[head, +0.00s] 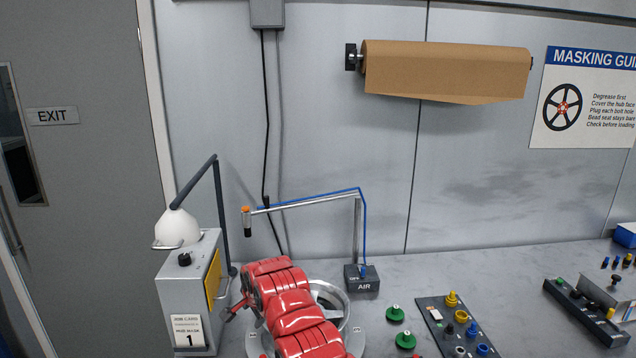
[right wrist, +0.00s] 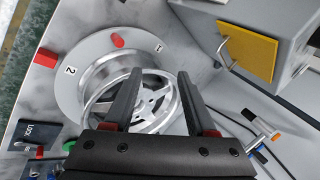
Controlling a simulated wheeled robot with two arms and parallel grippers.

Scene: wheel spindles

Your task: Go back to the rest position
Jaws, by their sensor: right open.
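My right gripper (right wrist: 160,74) is open in the right wrist view, its two dark fingers apart with nothing held between them. A silver spoked wheel (right wrist: 103,78) sits on a round grey plate (right wrist: 72,98) behind the fingers in that view. I cannot tell whether the fingers touch it. My left gripper is not in view.
A grey box (head: 188,270) with a lamp stands left of the wheel. An air stand (head: 362,279) with a thin boom is behind it. Green knobbed plugs (head: 396,313) and a dark tray (head: 432,312) of plugs lie to the right. Bare bench (head: 480,279) lies between the trays.

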